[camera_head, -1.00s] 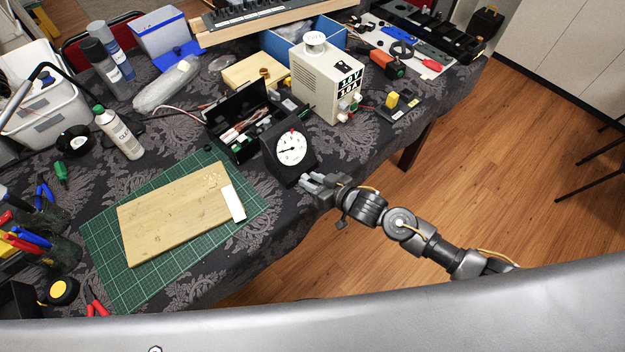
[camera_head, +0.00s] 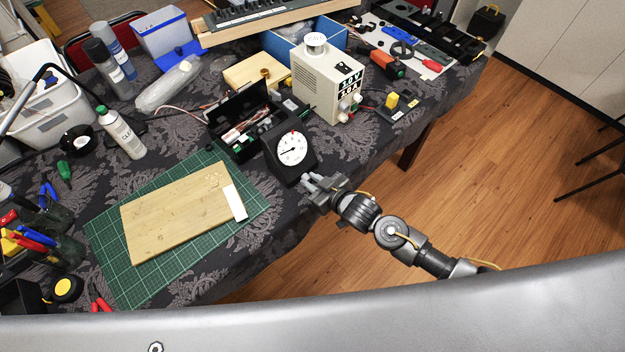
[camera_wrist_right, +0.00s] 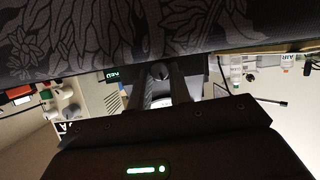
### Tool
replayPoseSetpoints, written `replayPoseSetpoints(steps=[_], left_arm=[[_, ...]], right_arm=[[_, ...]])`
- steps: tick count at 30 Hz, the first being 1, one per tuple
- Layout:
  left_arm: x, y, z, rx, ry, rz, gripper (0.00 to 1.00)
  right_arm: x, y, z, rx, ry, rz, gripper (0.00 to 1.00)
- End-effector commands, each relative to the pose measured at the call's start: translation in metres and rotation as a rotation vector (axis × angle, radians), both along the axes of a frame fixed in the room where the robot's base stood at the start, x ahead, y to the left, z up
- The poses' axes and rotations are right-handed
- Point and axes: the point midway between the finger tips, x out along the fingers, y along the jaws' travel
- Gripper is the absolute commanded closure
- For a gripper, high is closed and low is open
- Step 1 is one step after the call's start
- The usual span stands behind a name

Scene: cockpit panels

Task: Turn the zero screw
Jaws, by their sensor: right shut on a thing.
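A black meter box (camera_head: 271,158) with a white round dial (camera_head: 292,148) stands at the table's front edge, right of the cutting mat. Its dark needle points left. My right gripper (camera_head: 307,184) is at the low front of this box. In the right wrist view, a small round dark knob (camera_wrist_right: 158,71), seemingly the zero screw, shows between the fingertips of my right gripper (camera_wrist_right: 157,76). The gripper is shut on it. The fingers hide part of it, and its slot cannot be made out. My left gripper is not in view.
A cream power supply (camera_head: 322,90) stands behind the meter on the right. An open black case (camera_head: 238,112) is close behind it. The green mat (camera_head: 103,238) with a wooden board (camera_head: 175,220) lies to the left. Open floor (camera_head: 480,190) is to the right.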

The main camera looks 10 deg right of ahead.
Motion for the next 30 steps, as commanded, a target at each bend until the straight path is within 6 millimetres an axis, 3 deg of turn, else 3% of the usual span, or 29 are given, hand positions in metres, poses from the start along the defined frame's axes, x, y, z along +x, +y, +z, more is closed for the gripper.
replayPoseSetpoints(steps=[2,3,5,17,30], left_arm=[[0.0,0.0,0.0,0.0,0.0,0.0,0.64],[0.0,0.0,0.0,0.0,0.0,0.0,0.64],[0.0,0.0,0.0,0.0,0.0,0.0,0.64],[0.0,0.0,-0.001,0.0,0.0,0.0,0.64],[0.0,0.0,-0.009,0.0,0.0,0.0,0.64]], right_arm=[[0.0,0.0,0.0,0.0,0.0,0.001,1.0],[0.0,0.0,0.0,0.0,0.0,0.001,0.79],[0.0,0.0,0.0,0.0,0.0,0.001,0.71],[-0.008,-0.006,0.003,0.001,0.001,0.001,0.71],[-0.067,-0.049,0.033,0.0,0.002,0.0,0.71]])
